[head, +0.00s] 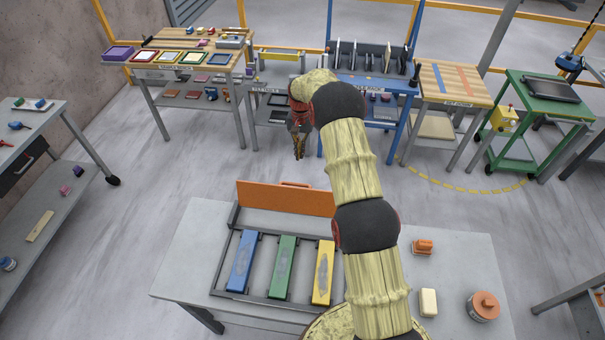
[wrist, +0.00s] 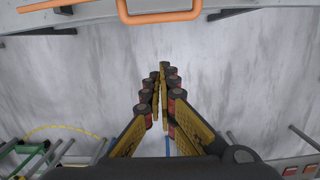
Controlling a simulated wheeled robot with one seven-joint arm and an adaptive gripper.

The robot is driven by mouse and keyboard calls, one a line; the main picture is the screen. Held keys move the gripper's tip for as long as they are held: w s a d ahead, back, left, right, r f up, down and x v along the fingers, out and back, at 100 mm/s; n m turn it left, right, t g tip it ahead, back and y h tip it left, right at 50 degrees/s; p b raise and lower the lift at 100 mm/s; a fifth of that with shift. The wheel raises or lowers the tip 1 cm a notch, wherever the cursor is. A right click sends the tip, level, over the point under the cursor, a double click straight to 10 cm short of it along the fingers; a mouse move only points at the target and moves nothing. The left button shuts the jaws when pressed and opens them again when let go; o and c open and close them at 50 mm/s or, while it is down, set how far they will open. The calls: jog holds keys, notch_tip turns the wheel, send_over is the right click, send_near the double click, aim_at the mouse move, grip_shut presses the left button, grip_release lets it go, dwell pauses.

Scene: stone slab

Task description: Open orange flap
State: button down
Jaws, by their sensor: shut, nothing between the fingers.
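The orange flap (head: 275,196) is a wide panel at the far edge of a dark frame on the grey table. It looks raised, standing roughly upright. Its orange handle (head: 296,184) is at its top edge. In the wrist view the orange handle loop (wrist: 160,17) shows at the top edge; most of the flap is out of view there. My gripper (head: 299,153) hangs beyond the table's far side, above the floor and apart from the flap. In the wrist view my gripper (wrist: 160,72) has its fingertips together with nothing between them. My arm hides the flap's right end.
Blue (head: 241,260), green (head: 281,267) and yellow (head: 323,272) flaps lie in the dark frame. Open floor lies between this table and the back benches.

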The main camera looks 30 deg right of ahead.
aim_at(294, 196)
jog(key=s+a+f+p, duration=0.2)
jog(key=s+f+p, duration=0.1)
jog(key=f, duration=0.5)
jog(key=shift+s+a, duration=0.3)
jog(key=shift+s, duration=0.2)
jog(key=shift+f, duration=0.1)
jog(key=shift+s+a+r+t+h+b, duration=0.25)
jog(key=shift+s+a+r+b, duration=0.15)
jog(key=shift+s+r, duration=0.2)
jog(key=shift+s+a+r+t+h+b, duration=0.15)
jog(key=shift+s+a+r+t+b, duration=0.1)
jog(key=shift+s+a+r, duration=0.3)
jog(key=shift+d+f, duration=0.1)
jog(key=shift+d, duration=0.05)
